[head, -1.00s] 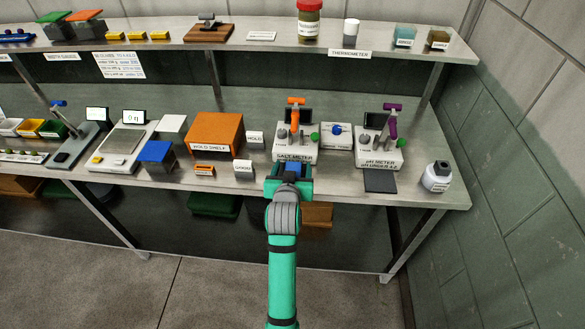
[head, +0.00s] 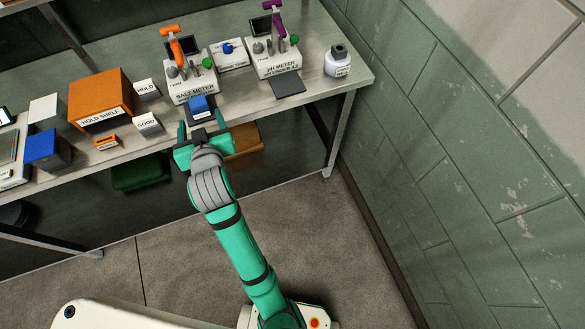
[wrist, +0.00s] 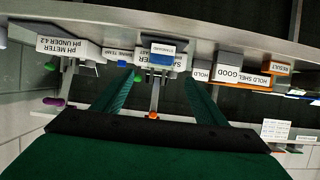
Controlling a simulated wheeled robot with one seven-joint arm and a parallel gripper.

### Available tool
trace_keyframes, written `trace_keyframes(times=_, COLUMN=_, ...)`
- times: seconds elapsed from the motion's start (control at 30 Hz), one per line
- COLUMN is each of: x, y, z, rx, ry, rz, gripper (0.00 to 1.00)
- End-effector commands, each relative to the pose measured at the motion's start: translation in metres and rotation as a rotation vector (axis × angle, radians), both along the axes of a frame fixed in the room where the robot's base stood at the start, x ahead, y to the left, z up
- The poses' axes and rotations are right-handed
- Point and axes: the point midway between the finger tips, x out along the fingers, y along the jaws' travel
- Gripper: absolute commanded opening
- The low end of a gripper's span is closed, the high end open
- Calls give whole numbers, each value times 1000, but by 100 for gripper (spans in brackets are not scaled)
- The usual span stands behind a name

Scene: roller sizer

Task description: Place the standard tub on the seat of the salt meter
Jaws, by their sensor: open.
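A small blue tub (head: 199,103), which I take to be the standard tub, sits on the dark seat (head: 205,117) at the front of the salt meter (head: 190,88). The tub looks upright, and it also shows in the wrist view (wrist: 162,54), in front of the salt meter's label. My gripper (head: 201,124) is open and empty, just in front of the seat at the bench's front edge. Its two fingers point toward the tub, one to each side, with the tub beyond the fingertips. In the wrist view the open fingers (wrist: 160,82) show a clear gap between them.
The pH meter (head: 272,52) stands right of the salt meter, with an empty dark pad before it. A white bottle (head: 338,62) is near the bench's right end. The orange hold shelf (head: 100,98) and GOOD sign (head: 147,123) stand left. Floor in front is clear.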

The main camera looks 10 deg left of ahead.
Motion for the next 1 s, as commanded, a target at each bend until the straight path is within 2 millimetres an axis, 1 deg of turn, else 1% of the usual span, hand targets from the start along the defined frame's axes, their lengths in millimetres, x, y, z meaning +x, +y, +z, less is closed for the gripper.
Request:
trace_keyframes(times=0.07, x=-1, y=-9, z=-9, rx=-2, ry=3, rz=-11, gripper=66)
trace_keyframes(times=0.17, x=-4, y=-29, z=-28, rx=0, ry=0, rz=-35, gripper=66)
trace_keyframes(times=0.27, x=-11, y=-58, z=-52, rx=4, ry=-7, rz=-70, gripper=66)
trace_keyframes(times=0.3, x=-15, y=-71, z=-61, rx=6, ry=-11, rz=-85, gripper=66)
trace_keyframes(times=0.47, x=-37, y=-120, z=-91, rx=16, ry=-29, rz=-148, gripper=66)
trace_keyframes(times=0.5, x=-44, y=-132, z=-98, rx=18, ry=-33, rz=-165, gripper=66)
trace_keyframes(times=0.6, x=-63, y=-160, z=-113, rx=23, ry=-43, rz=-204, gripper=66)
trace_keyframes(times=0.7, x=-85, y=-187, z=-123, rx=28, ry=-54, rz=-246, gripper=66)
trace_keyframes(times=0.87, x=-126, y=-226, z=-134, rx=34, ry=-73, rz=-313, gripper=66)
trace_keyframes(times=1.0, x=-165, y=-256, z=-137, rx=38, ry=-90, rz=-375, gripper=66)
